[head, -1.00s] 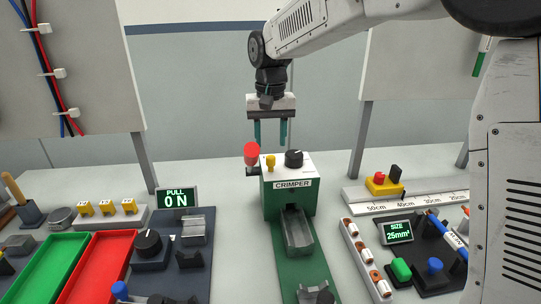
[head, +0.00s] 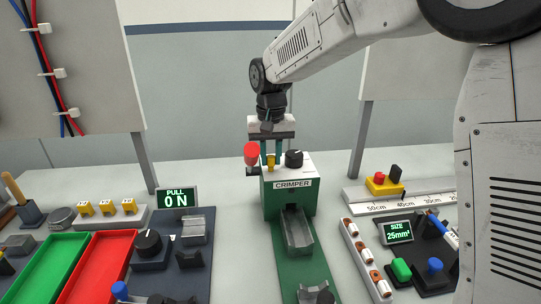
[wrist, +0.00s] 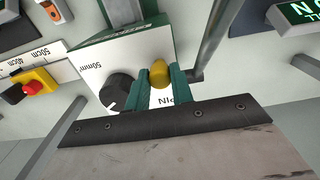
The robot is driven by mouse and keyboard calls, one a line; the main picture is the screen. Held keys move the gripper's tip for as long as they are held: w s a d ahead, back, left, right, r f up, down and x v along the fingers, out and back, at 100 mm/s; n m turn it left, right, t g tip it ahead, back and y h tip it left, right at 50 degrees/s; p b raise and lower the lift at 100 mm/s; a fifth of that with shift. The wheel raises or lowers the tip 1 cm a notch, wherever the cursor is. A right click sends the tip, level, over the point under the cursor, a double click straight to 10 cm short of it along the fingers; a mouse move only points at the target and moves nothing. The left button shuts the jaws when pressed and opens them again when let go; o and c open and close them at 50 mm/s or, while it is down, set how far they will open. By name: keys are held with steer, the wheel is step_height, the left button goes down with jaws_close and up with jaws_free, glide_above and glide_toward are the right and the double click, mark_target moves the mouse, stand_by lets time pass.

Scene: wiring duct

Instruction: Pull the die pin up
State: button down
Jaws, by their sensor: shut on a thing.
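The die pin is a small yellow knob (head: 271,161) on top of the white-topped crimper (head: 292,204), beside a black dial (head: 294,158). In the wrist view the yellow pin (wrist: 159,74) sits between the green fingers of my gripper (wrist: 160,82). My gripper (head: 271,158) is above the crimper's back left part and is shut on the pin. The pin's lower part is hidden in the wrist view.
A red ball-topped lever (head: 251,153) stands close to the left of my gripper. A PULL display (head: 176,197) and red tray (head: 103,266) are to the left. A ruler with a red button (head: 379,178) and a SIZE display (head: 397,232) are to the right.

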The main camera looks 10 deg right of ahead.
mark_target(271, 156)
steer(key=shift+r, duration=1.15)
steer(key=c, duration=1.2)
jaws_free()
step_height(271, 156, up, 8)
steer(key=shift+f, duration=0.2)
steer(key=s+d+f, duration=0.1)
steer(key=s+d, duration=0.5)
steer(key=s, duration=0.5)
steer(key=s+d+f+t, duration=0.1)
steer(key=s+d, duration=0.5)
steer(key=s, duration=0.6)
steer(key=s+d+f, duration=0.3)
steer(key=s+d, duration=0.3)
steer(key=s, duration=0.6)
steer(key=shift+d, duration=0.25)
